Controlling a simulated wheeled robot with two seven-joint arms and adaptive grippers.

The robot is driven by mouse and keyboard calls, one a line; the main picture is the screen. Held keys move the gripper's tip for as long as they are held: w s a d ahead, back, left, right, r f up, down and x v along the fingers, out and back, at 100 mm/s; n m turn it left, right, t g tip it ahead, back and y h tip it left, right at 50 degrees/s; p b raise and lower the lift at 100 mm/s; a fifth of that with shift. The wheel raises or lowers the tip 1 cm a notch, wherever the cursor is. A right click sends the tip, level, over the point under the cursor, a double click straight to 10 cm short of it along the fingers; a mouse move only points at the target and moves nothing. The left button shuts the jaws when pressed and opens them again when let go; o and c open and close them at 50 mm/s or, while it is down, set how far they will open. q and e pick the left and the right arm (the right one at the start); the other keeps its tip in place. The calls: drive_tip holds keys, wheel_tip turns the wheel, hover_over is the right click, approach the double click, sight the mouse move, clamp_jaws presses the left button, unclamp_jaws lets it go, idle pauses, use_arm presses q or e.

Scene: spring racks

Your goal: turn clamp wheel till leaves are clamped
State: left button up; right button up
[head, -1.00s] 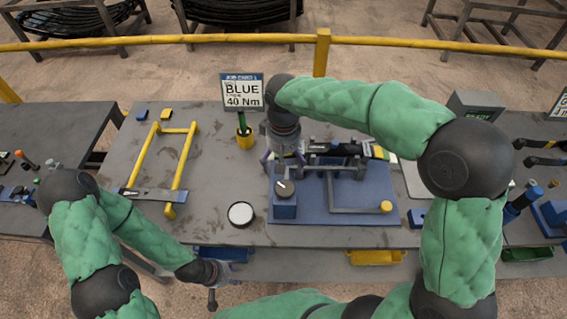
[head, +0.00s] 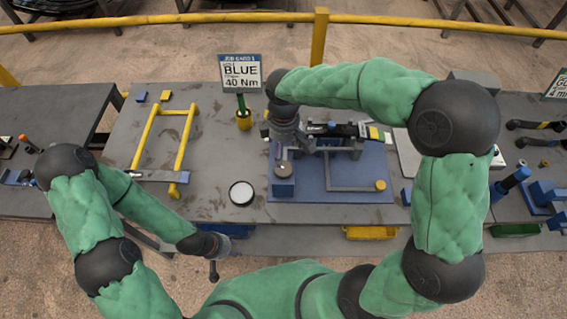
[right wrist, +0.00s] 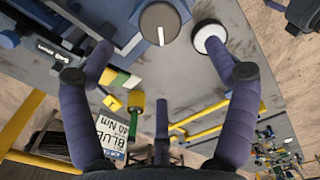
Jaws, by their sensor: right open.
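The clamp wheel (head: 283,168) is a round grey knob with a white mark on a blue block at the front left of the blue fixture plate (head: 340,197). In the right wrist view the wheel (right wrist: 159,23) lies ahead, between the fingertips in the picture. My right gripper (right wrist: 160,50) is open and empty, its purple fingers spread wide; in the head view it (head: 282,148) hangs just behind the wheel. Dark bar-like parts (head: 335,130), possibly the leaves, lie across the fixture behind, partly hidden by my arm. My left gripper (head: 213,268) is low at the bench's front edge, its fingers unclear.
A round white-topped dark pot (head: 241,193) stands left of the fixture. A yellow frame (head: 183,150) lies further left. Bare bench top lies around the pot.

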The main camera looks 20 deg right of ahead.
sight(284, 168)
wheel_tip(284, 168, down, 10)
drive_tip(key=shift+f+b, duration=0.2)
drive_tip(key=shift+b, duration=0.45)
drive_tip(key=shift+c, duration=0.3)
drive_tip(key=c, duration=1.1)
